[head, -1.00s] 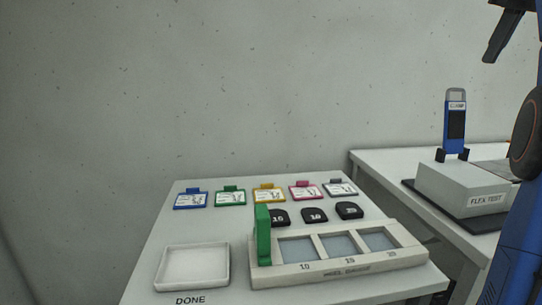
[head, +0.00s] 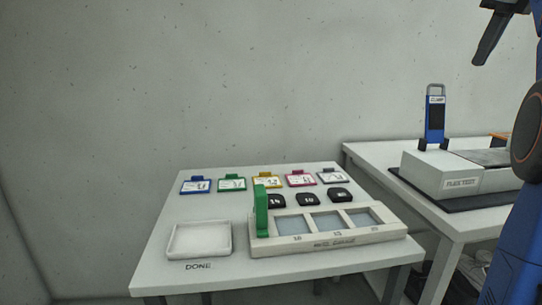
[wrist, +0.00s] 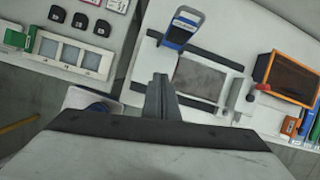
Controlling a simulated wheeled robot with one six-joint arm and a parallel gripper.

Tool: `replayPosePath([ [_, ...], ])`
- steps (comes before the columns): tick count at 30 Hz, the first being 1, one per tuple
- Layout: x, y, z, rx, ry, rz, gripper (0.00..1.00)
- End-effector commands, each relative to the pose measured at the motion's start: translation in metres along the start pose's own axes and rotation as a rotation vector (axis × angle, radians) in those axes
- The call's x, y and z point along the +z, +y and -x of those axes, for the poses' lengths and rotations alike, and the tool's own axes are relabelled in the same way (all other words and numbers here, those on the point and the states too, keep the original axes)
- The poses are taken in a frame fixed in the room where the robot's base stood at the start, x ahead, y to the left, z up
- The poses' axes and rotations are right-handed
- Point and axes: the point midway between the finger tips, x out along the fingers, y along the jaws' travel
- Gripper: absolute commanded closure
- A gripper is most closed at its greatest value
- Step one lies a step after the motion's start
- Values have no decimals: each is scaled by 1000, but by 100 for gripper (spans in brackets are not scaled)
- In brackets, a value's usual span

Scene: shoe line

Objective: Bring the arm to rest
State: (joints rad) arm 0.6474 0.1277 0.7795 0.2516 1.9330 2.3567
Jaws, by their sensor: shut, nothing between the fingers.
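My gripper (wrist: 160,97) shows in the wrist view with its fingers together and nothing between them. It hangs above the gap and the front edge of the tables, apart from every object. In the head view only a dark part of my gripper (head: 487,38) shows at the top right. My blue arm fills the right edge of that view.
The left table (head: 165,273) bears a DONE tray (head: 230,240), a gauge (head: 330,240) with a green upright (head: 261,212), several black blocks (head: 307,200) and coloured cards (head: 231,184). The right table holds the FLEX TEST unit (head: 425,172) with a blue clamp (head: 435,120).

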Motion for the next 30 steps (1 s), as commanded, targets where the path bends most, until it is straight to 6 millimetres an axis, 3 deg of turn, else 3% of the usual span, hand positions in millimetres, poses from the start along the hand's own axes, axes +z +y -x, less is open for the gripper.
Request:
replayPosePath([
  [8, 0, 39, -20, 3, -3, 247, 100],
  [16, -18, 110, -65, 1, -3, 703, 100],
  [23, -57, 177, -118, -7, 0, 1157, 100],
  [30, -117, 244, -184, -17, 6, 1644, 100],
])
